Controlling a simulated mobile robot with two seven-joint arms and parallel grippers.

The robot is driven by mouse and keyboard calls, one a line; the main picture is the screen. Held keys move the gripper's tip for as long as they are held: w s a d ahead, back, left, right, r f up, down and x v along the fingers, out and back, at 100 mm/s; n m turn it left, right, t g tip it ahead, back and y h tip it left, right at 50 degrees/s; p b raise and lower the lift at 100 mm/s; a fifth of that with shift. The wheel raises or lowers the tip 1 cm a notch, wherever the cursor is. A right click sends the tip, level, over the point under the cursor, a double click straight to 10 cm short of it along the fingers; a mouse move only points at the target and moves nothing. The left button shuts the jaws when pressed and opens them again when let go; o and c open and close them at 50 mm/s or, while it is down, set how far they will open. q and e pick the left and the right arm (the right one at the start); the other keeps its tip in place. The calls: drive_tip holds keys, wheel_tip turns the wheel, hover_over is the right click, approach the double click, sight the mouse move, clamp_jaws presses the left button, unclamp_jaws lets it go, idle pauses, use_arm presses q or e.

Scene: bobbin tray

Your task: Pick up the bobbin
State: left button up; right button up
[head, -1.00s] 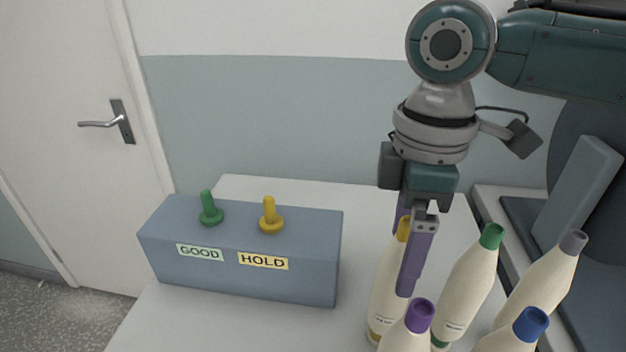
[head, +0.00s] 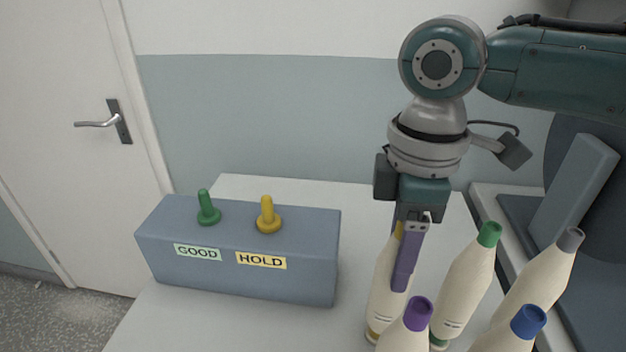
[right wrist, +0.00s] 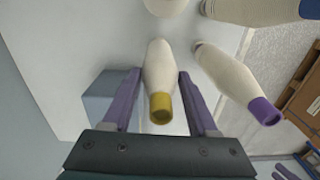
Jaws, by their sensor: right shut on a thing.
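A cream bobbin with a yellow top (head: 383,305) stands upright on the table, partly hidden by my gripper. My right gripper (head: 396,275) comes down over its upper part, with one purple finger in front of it. In the right wrist view the yellow-topped bobbin (right wrist: 158,72) lies between the two purple fingers (right wrist: 160,80), which are shut on it. Its base looks to be still at table level. The head view does not show my left gripper; purple finger-like shapes (right wrist: 287,172) at the wrist view's lower right corner may be it, too cut off to judge.
Close by stand bobbins with green (head: 463,290), purple (head: 408,335), blue (head: 512,335) and grey (head: 540,285) tops. A blue-grey block (head: 240,285) with GOOD and HOLD labels and green and yellow pegs stands left. Bare table (head: 200,325) lies in front of the block.

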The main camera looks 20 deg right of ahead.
clamp_jaws()
drive_tip(key=shift+r, duration=0.1)
